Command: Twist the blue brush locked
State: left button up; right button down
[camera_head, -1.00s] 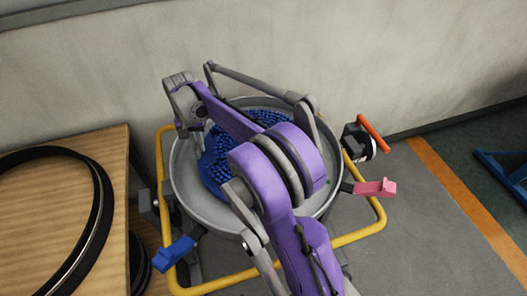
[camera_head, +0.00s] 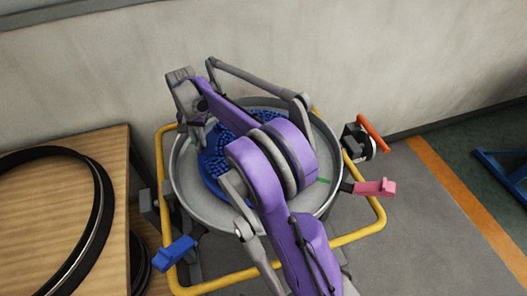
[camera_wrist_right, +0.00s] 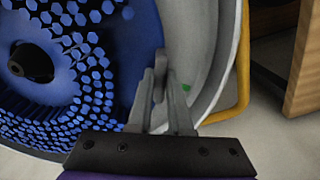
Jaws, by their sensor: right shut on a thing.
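The blue brush (camera_head: 214,168) is a round disc with blue bristles, lying in a round grey metal pan (camera_head: 186,196). My purple right arm covers much of it in the head view. The brush also fills the left of the right wrist view (camera_wrist_right: 100,95), with a dark hub (camera_wrist_right: 32,62). My right gripper (camera_head: 200,133) is at the brush's far left edge. In the right wrist view, its fingers (camera_wrist_right: 161,85) are shut on a small grey tab (camera_wrist_right: 160,64) beside the brush's rim. Whether the tab belongs to the brush is unclear. My left gripper is not in view.
A yellow tube frame (camera_head: 362,232) surrounds the pan. A blue lever (camera_head: 175,252) and a pink lever (camera_head: 375,188) stick out from it. An orange-handled valve (camera_head: 372,136) is at right. A wooden table (camera_head: 115,150) with a black ring (camera_head: 100,215) stands left. A wall is behind.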

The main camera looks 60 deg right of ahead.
jog(key=shift+w+d+m, duration=0.2)
jog(key=shift+d+m, duration=0.15)
jog(key=shift+d, duration=0.15)
jog(key=shift+w+d+m, duration=0.15)
jog(key=shift+d+m, duration=0.2)
jog(key=shift+d, duration=0.15)
jog(key=shift+w+d+m, duration=0.15)
jog(key=shift+d+m, duration=0.15)
jog(key=shift+d, duration=0.25)
jog(key=c, duration=0.8)
grip_release()
jog(key=shift+o, duration=0.2)
notch_tip(320, 180, up, 11)
jog(key=p, duration=0.1)
jog(key=shift+a, duration=0.15)
